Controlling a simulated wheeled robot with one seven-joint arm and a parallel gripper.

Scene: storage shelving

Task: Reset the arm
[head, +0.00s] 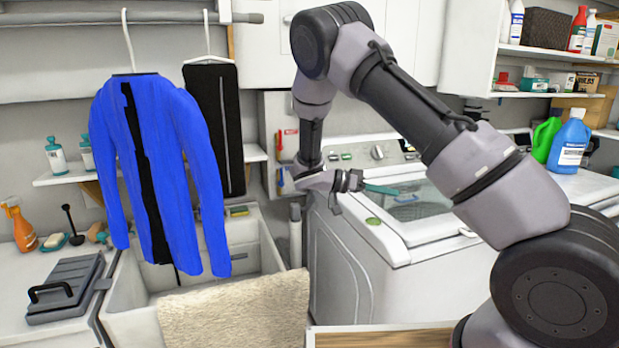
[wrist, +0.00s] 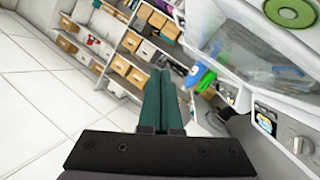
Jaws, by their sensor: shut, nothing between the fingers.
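My arm reaches in from the right of the head view, bent at the elbow, with its forearm hanging down in front of the wall. My gripper (head: 393,190) points right, in front of or above the top-loading washing machine (head: 350,262); its exact height over the lid is hard to tell. In the wrist view the two teal fingers of my gripper (wrist: 160,74) lie side by side, shut, with nothing between them. The wrist view is tilted, with the machine at the upper right.
A blue jacket (head: 205,150) and dark trousers (head: 213,120) hang at left over a sink basin (head: 125,290). Green (head: 545,140) and blue (head: 570,143) bottles stand right of the machine. Shelves with boxes (wrist: 131,70) and clear tiled floor (wrist: 35,70) show in the wrist view.

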